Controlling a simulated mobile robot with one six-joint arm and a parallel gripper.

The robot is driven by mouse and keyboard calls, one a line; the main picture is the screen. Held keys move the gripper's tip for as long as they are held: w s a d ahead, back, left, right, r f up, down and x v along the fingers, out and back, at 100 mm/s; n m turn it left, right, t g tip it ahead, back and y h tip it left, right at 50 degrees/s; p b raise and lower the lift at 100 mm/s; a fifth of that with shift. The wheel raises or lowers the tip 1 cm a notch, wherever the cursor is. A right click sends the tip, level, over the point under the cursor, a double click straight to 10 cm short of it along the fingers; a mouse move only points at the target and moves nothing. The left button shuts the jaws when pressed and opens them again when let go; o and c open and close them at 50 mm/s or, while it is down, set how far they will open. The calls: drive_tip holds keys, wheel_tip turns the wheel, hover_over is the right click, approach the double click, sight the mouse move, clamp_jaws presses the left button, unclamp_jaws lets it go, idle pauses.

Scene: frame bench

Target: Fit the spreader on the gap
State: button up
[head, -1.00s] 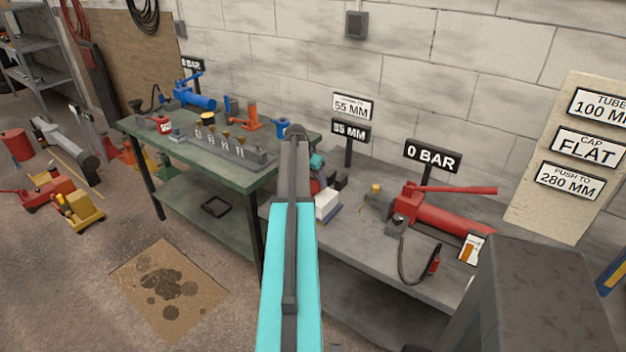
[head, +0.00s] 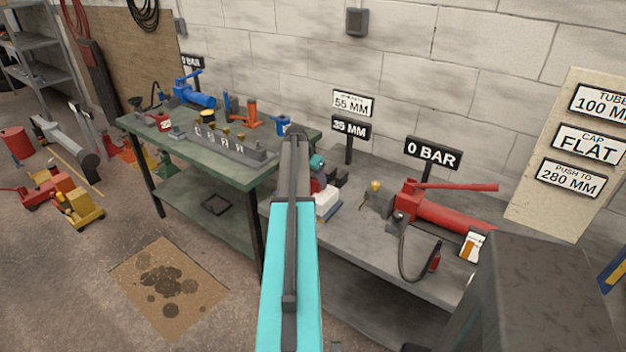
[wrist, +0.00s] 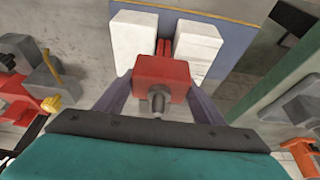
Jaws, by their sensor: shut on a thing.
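The spreader (wrist: 160,72) is a red block with a grey stub facing me and narrow red jaws at its far end. My gripper (wrist: 162,90) is shut on it, with a grey finger on each side. The red jaws lie between a left white block (wrist: 131,42) and a right white block (wrist: 197,44), in line with the gap. I cannot tell how deep they sit or whether they touch. In the head view, my arm hides most of the gripper; a white block (head: 327,203) shows beside it on the grey bench.
The white blocks stand on a blue plate (wrist: 228,35). A red pump (head: 440,215) with a hose is to the right, under a "0 BAR" sign (head: 432,153). A 55 MM sign (head: 353,103) stands behind. A green bench (head: 180,150) with tools is to the left.

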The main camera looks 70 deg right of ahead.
drive_tip(key=shift+f, duration=0.35)
drive_tip(key=o, duration=2)
drive_tip(key=shift+f, duration=0.15)
drive_tip(key=shift+b+v, duration=1.45)
drive_tip(key=shift+v, duration=5.55)
drive_tip(key=shift+a, duration=0.1)
